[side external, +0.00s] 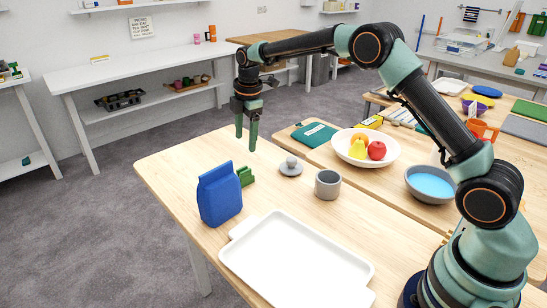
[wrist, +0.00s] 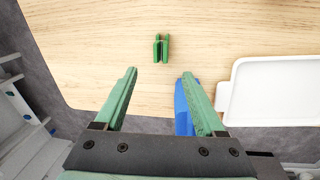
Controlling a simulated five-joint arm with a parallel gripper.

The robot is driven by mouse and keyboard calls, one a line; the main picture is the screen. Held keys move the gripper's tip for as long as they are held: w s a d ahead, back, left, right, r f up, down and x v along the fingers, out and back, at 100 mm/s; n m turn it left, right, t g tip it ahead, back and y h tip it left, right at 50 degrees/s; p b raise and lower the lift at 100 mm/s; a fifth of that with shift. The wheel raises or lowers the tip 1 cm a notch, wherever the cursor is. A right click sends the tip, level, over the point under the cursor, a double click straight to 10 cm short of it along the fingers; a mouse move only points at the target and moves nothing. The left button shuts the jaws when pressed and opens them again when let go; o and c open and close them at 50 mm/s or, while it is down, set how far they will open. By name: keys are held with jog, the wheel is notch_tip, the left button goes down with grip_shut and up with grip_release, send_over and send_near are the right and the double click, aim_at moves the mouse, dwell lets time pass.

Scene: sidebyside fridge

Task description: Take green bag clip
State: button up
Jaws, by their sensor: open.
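The green bag clip (side external: 245,176) is on the wooden table, just right of and behind the blue bag (side external: 220,194) in the side view. In the wrist view the clip (wrist: 161,48) shows as two parallel green bars, ahead of my fingertips and roughly centred between them. My gripper (side external: 246,143) points down above the far part of the table. It is open and empty, with its fingers (wrist: 160,73) spread wide in the wrist view. There the blue bag (wrist: 181,108) is partly hidden behind the right finger.
A white tray (side external: 295,262) lies in front of the bag. A grey lid (side external: 290,168) and a grey mug (side external: 328,184) stand to the right of the clip. A fruit bowl (side external: 343,153) and a blue-filled bowl (side external: 431,187) are farther right.

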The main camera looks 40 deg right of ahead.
aim_at(244, 170)
jog(key=f, duration=0.3)
jog(key=w+f, duration=0.1)
jog(key=f, duration=0.7)
jog(key=shift+w+a, duration=0.15)
jog(key=shift+w, duration=0.05)
jog(key=shift+c, duration=0.4)
grip_shut()
